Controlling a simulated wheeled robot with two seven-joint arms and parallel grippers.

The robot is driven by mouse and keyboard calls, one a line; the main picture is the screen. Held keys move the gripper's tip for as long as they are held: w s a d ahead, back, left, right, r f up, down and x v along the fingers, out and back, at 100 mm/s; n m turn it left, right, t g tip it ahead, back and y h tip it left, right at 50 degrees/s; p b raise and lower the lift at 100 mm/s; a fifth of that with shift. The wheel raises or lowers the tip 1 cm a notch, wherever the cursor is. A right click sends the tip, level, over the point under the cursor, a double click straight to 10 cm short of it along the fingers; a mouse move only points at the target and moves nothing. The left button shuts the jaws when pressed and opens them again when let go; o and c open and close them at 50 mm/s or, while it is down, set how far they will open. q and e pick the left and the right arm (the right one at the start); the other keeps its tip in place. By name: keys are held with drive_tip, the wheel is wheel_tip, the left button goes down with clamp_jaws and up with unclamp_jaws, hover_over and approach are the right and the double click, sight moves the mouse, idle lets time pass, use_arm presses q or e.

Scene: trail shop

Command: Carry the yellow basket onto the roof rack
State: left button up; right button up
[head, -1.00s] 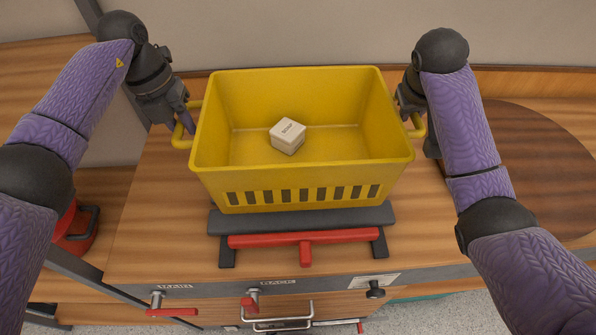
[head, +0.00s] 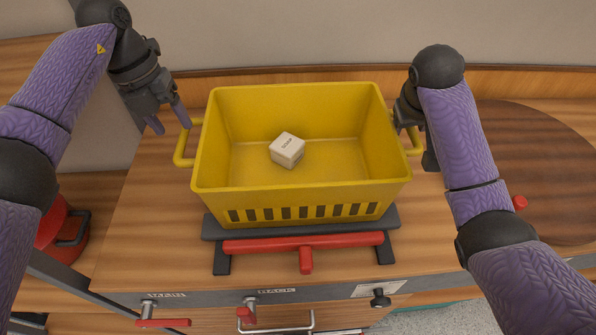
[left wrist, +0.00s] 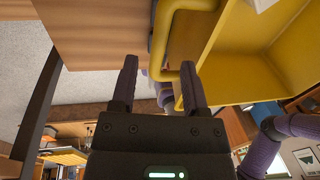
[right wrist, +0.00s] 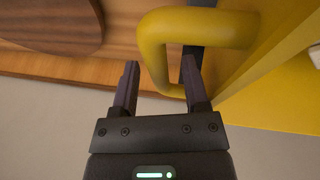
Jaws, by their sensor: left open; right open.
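The yellow basket (head: 300,170) sits upright, apparently on the dark grey rack (head: 218,228) with a red bar (head: 345,239) at its front. A small white block (head: 287,150) lies inside the basket. My left gripper (head: 168,118) is open and empty, just off the basket's left handle (head: 180,155); that handle also shows beyond its fingers in the left wrist view (left wrist: 160,35). My right gripper (right wrist: 160,75) is open at the right handle (right wrist: 195,22), with one finger seen against the handle's loop. In the head view its fingers are mostly hidden.
The rack stands on a wooden counter (head: 130,240) with levers (head: 160,322) and labels along its front edge. A dark round board (head: 545,165) lies at right. A red object (head: 62,232) with a dark handle is at left. A wall rises behind.

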drive_tip(key=shift+s+r, duration=0.1)
drive_tip(key=shift+r, duration=0.25)
use_arm(q)
wheel_tip(320, 180, up, 7)
drive_tip(key=a, duration=0.1)
drive_tip(key=shift+w+a+r, duration=0.15)
drive_tip(key=shift+r, duration=0.05)
use_arm(e)
drive_tip(key=v, duration=1.1)
drive_tip(key=shift+s+a+r, duration=0.1)
drive_tip(key=shift+s, duration=0.05)
